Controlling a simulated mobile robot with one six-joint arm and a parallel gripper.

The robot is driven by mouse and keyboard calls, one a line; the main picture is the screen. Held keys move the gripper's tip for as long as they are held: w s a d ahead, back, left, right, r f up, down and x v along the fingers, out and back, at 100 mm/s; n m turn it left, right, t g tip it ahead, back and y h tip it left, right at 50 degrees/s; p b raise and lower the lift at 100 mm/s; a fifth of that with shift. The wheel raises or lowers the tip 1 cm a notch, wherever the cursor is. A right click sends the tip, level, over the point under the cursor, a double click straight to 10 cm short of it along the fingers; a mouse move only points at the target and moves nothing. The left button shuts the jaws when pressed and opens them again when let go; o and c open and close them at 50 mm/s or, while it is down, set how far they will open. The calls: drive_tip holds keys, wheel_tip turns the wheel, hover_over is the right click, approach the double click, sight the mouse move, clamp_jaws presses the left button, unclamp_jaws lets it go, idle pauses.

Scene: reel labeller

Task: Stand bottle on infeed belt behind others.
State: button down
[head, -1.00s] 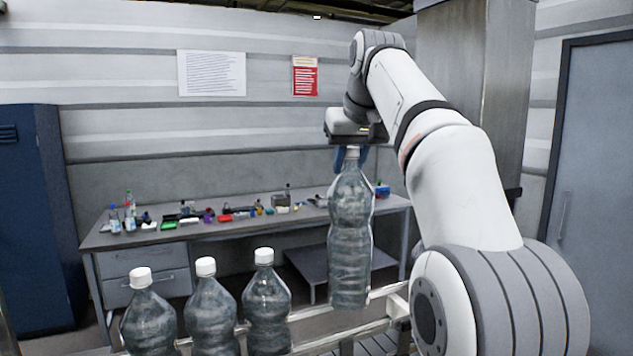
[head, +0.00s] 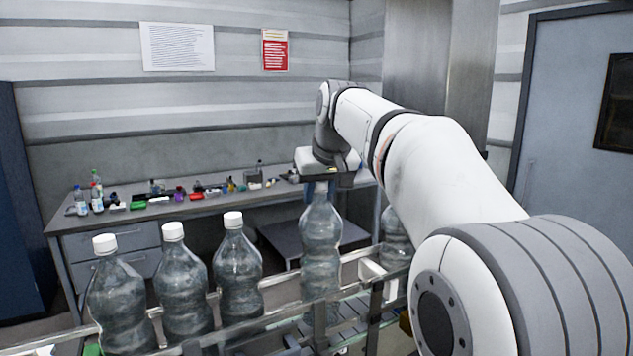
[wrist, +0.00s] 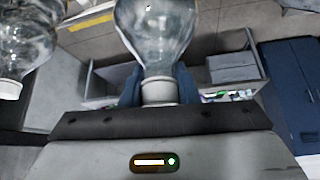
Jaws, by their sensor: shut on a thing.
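My gripper (head: 318,180) is shut on the neck of a clear bottle with a white cap. The held bottle (head: 321,240) hangs upright over or on the belt line, to the right of the row; I cannot tell whether its base touches. In the wrist view the held bottle (wrist: 158,35) shows its shoulder and neck between the blue fingers. Three capped bottles stand upright in a row on the left, the nearest to mine being this bottle (head: 238,275), then the middle one (head: 186,290) and the leftmost (head: 122,305). The infeed belt's rail (head: 270,318) runs in front of them.
Another bottle (head: 397,238) stands right of the held one, partly hidden by my arm. A rail post (head: 375,315) rises near it. A workbench (head: 130,215) with small items stands behind. A gap lies between the row and the held bottle.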

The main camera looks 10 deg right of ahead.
sight(319, 208)
drive_tip(key=shift+f, duration=1.7)
drive_tip(key=c, duration=1.1)
unclamp_jaws()
drive_tip(key=shift+f, duration=0.1)
drive_tip(key=shift+s, duration=0.1)
drive_tip(key=v, duration=1.2)
drive_tip(key=s+f+g, duration=0.1)
drive_tip(key=s+f, duration=0.6)
drive_tip(key=f, duration=0.3)
drive_tip(key=s+f+m+g, duration=0.1)
drive_tip(key=s+f, duration=0.7)
drive_tip(key=f, duration=0.3)
drive_tip(key=s+f+g, duration=0.1)
drive_tip(key=s+f, duration=0.7)
drive_tip(key=f, duration=0.3)
drive_tip(key=shift+s+d+f+h+b, duration=0.1)
drive_tip(key=shift+s+d+h+b, duration=0.1)
drive_tip(key=shift+h+b, duration=0.15)
